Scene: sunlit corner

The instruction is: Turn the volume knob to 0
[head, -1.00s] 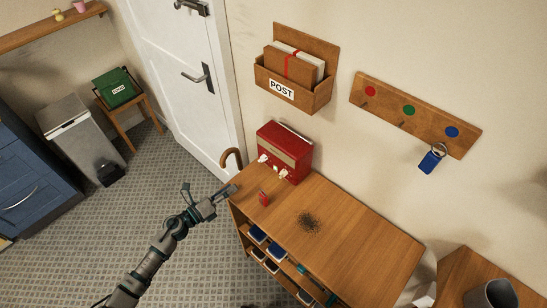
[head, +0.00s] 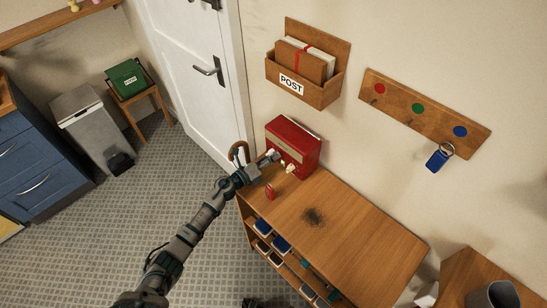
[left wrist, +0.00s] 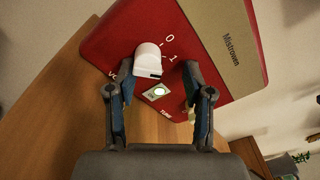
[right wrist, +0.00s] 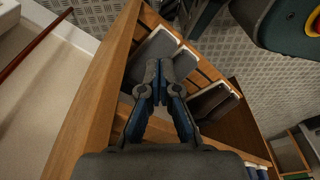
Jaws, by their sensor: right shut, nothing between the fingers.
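The red radio (head: 300,140) stands at the back left of the wooden table. My left gripper (head: 272,157) is at the radio's front. In its wrist view the left gripper (left wrist: 158,68) is open, with the left fingertip close beside the knob and the right fingertip farther off. Contact cannot be told. My right gripper (right wrist: 158,95) is shut and empty above shelf compartments.
A post holder (head: 305,75) and a hook rail (head: 425,112) with a blue key tag (head: 437,158) hang on the wall. Shelf trays (right wrist: 155,55) lie under my right gripper.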

